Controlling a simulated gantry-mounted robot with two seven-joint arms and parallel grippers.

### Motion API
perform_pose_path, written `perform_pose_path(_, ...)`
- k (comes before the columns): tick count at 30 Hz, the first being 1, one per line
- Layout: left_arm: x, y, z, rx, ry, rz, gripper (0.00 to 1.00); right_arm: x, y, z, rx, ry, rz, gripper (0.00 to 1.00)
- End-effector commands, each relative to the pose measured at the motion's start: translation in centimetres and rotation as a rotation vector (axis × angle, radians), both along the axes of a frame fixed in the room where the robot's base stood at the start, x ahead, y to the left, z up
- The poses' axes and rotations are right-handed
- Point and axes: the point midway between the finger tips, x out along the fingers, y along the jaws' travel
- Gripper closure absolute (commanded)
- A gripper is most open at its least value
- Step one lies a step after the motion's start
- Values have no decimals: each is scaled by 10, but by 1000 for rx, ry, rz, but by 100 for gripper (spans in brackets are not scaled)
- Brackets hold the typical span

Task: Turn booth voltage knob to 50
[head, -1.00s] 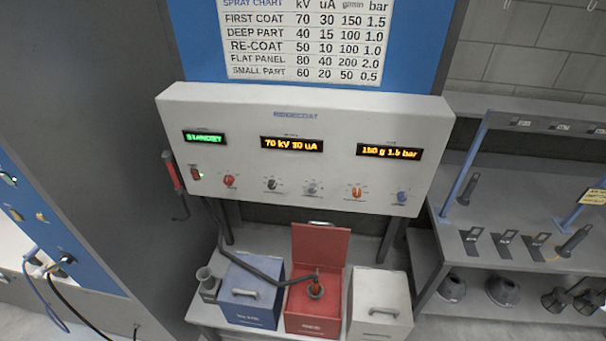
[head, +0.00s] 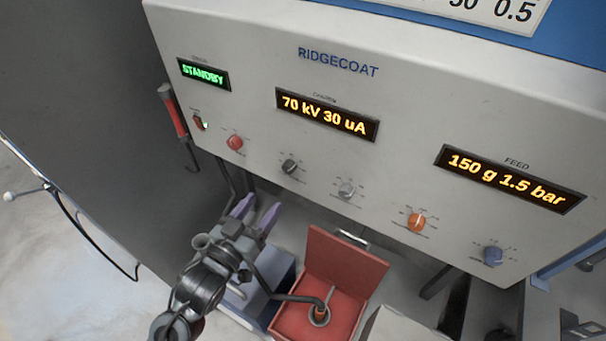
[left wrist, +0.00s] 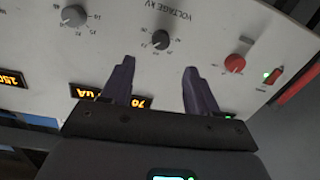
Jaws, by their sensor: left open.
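The voltage knob (head: 290,166) is a small dark knob on the panel, under the amber display (head: 327,115) that reads 70 kV 30 uA. In the left wrist view the panel appears upside down; the dark knob (left wrist: 161,39) has a numbered dial and VOLTAGE KV lettering. My left gripper (head: 256,208) has purple fingers and is open and empty, below and left of the knob in the head view. In the left wrist view its fingertips (left wrist: 159,68) point at the panel, with the knob seen beyond the gap between them, apart from them. My right gripper is not in view.
A red knob (head: 235,142) and a red switch (head: 199,122) are left of the voltage knob. Grey (head: 346,188), orange (head: 416,221) and blue (head: 493,255) knobs are to its right. An open red box (head: 342,265) with a hose stands below, beside a blue box (head: 272,275).

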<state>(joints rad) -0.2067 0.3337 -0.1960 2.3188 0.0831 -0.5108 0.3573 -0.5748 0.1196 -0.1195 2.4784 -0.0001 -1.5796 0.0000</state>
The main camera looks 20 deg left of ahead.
Motion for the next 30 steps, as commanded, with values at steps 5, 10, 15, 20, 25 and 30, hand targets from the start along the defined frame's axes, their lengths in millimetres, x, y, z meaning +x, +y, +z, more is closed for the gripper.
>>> perform_pose_path(5,8,0,-2,5,-22,-1,40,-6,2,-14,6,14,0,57)
perform_pose_path(10,24,-3,1,5,-23,-1,40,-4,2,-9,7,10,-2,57)
perform_pose_path(15,50,-8,2,4,-24,0,40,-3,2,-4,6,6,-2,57)
perform_pose_path(20,76,-13,1,6,-24,-1,40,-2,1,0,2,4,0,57)
perform_pose_path(25,96,-17,1,5,-23,-1,40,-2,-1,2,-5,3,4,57)
perform_pose_path(30,107,-19,0,5,-22,-1,40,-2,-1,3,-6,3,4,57)
